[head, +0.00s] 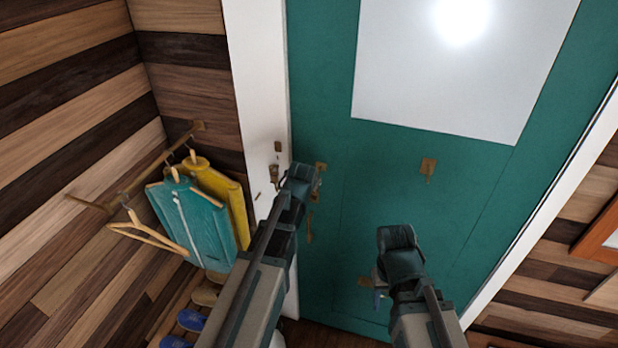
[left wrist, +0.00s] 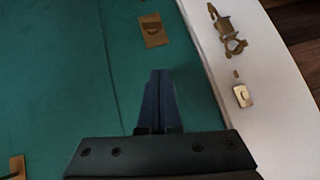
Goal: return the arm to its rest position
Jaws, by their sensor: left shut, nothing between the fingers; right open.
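My left arm reaches up from the bottom in the head view. Its gripper (head: 316,186) is by the left edge of the teal door (head: 465,185), mostly hidden behind its own wrist. In the left wrist view the left gripper (left wrist: 160,76) has its fingers together, with nothing between them, in front of the teal door. My right arm comes in from the bottom centre-right. Its gripper (head: 379,298) is partly hidden by its wrist, in front of the lower door; it is open and I see nothing held.
Brass plates (head: 428,167) sit on the door, and a brass latch (left wrist: 241,95) is on the white frame (head: 257,90). Left of it, teal (head: 200,222) and yellow (head: 238,205) jackets and an empty hanger (head: 148,236) hang from a rail. Blue shoes (head: 191,321) are below.

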